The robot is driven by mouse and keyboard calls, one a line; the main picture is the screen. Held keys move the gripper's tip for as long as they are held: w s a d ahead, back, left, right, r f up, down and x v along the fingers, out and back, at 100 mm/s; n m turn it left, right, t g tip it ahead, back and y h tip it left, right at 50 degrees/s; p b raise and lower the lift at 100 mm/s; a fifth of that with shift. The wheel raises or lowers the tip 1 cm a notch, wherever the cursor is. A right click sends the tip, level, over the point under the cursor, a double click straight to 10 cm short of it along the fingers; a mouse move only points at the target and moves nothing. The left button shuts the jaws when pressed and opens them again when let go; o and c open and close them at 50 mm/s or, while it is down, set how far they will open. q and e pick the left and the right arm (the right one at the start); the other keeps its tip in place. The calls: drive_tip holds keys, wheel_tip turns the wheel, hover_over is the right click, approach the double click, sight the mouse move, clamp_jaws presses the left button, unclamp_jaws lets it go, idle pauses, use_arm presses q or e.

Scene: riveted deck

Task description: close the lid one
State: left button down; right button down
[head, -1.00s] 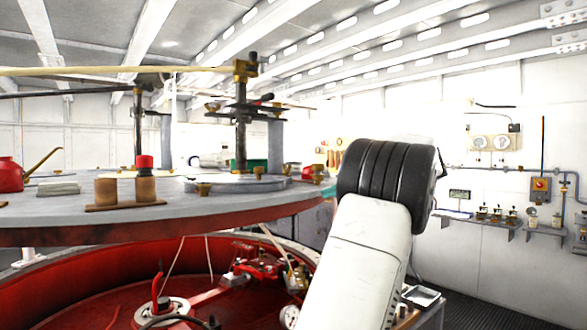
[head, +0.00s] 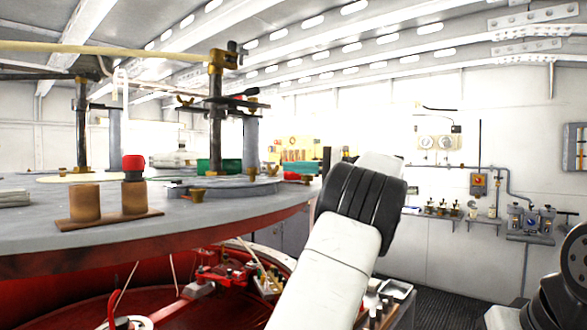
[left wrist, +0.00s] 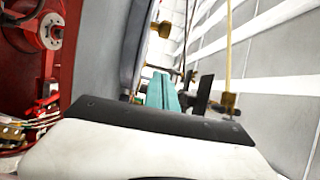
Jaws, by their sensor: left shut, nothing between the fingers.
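A large round grey lid (head: 235,212) with a red underside edge stands raised over a red tub (head: 75,285) at the left of the head view, with a gap between them. My left arm rises from the bottom of the head view and its dark wrist overlaps the lid's right edge. The fingers of my left gripper are hidden there. In the left wrist view the teal fingers of my left gripper (left wrist: 162,92) are together and empty, near the grey slab (left wrist: 115,45) that looks like the lid. Contact cannot be told. My right gripper is out of view.
On the lid stand metal posts (head: 215,125), brown cylinders (head: 85,202) and a green box (head: 218,166). Red fittings and wires (head: 225,270) lie inside the tub. A wall shelf with instruments (head: 450,212) is at the right. Dark floor (head: 440,305) lies clear below it.

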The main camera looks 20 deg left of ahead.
sight(264, 181)
use_arm(q)
drive_tip(key=a, duration=0.6)
drive_tip(key=s+a, duration=0.1)
drive_tip(key=a, duration=0.2)
drive_tip(key=shift+r, duration=0.1)
drive_tip(key=shift+s+d, duration=0.4)
drive_tip(key=shift+s, duration=0.2)
drive_tip(key=shift+s+d, duration=0.35)
drive_tip(key=shift+s, duration=0.2)
drive_tip(key=shift+s+d, duration=0.25)
drive_tip(key=shift+s, duration=0.4)
drive_tip(key=shift+s+d+m+t, duration=0.3)
drive_tip(key=shift+s+d, duration=0.1)
drive_tip(key=shift+s, duration=0.15)
drive_tip(key=shift+s+d+f, duration=0.1)
drive_tip(key=shift+s+f, duration=0.1)
drive_tip(key=shift+f, duration=0.2)
drive_tip(key=shift+w, duration=0.15)
